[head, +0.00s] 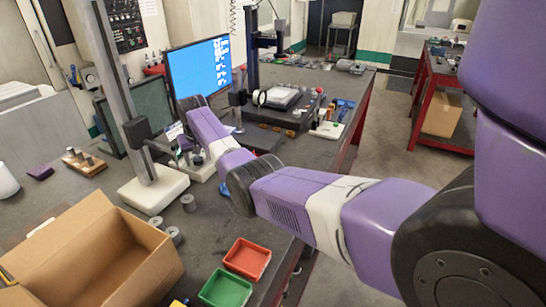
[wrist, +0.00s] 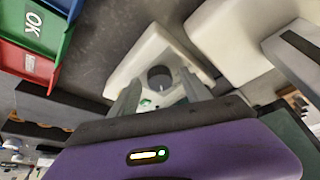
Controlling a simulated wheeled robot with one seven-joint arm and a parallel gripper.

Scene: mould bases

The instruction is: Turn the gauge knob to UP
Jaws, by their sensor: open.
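The gauge (wrist: 140,58) is a pale block with a dark round knob (wrist: 160,77) on its top, in the middle of the wrist view. My gripper (wrist: 160,86) is open, with one finger on each side of the knob. I cannot tell whether the fingers touch it. Small green marks show beside the knob, but I cannot read them or tell where the knob points. In the head view a pale block that looks like the gauge (head: 203,172) shows partly behind my arm, and my gripper's fingers cannot be made out there.
A stand with a white base (head: 153,190) and tall column is close beside the gauge. A cardboard box (head: 95,240), a red tray (head: 248,258) and a green tray (head: 226,287) are at the front. A monitor (head: 199,68) stands behind my arm.

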